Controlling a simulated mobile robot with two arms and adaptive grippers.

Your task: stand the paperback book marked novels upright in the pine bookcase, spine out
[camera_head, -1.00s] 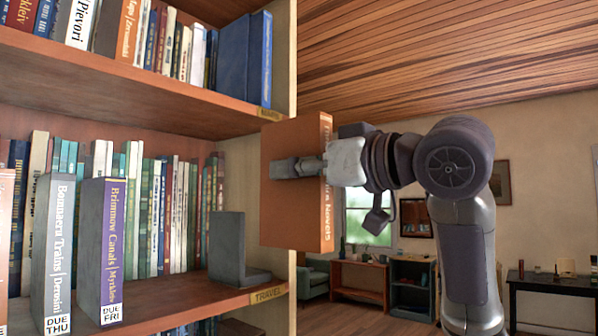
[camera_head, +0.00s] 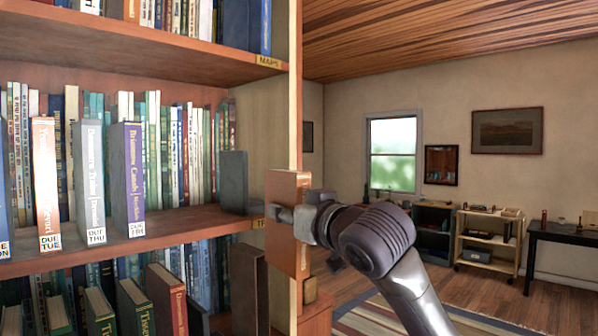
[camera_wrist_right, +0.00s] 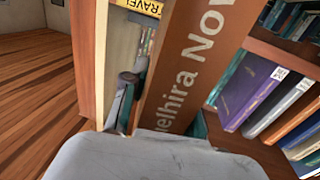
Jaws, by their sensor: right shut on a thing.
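The orange-brown paperback (camera_head: 288,188) is upright at the right side panel of the pine bookcase (camera_head: 295,70). My right gripper (camera_head: 284,214) is shut on it. The head view cannot show whether the book touches the panel. In the right wrist view the book (camera_wrist_right: 182,65) fills the middle, its spine lettering partly reading "uelhira Nov". The middle shelf (camera_head: 160,243) holds a grey bookend (camera_head: 234,182) at its right end. My left gripper is out of view.
Several books with due-day labels, including a purple one (camera_head: 133,180), stand at the middle shelf's front. Between it and the bookend the shelf front is free. Books fill the shelf's back and the shelf below. A side table and a cart (camera_head: 490,240) stand far right.

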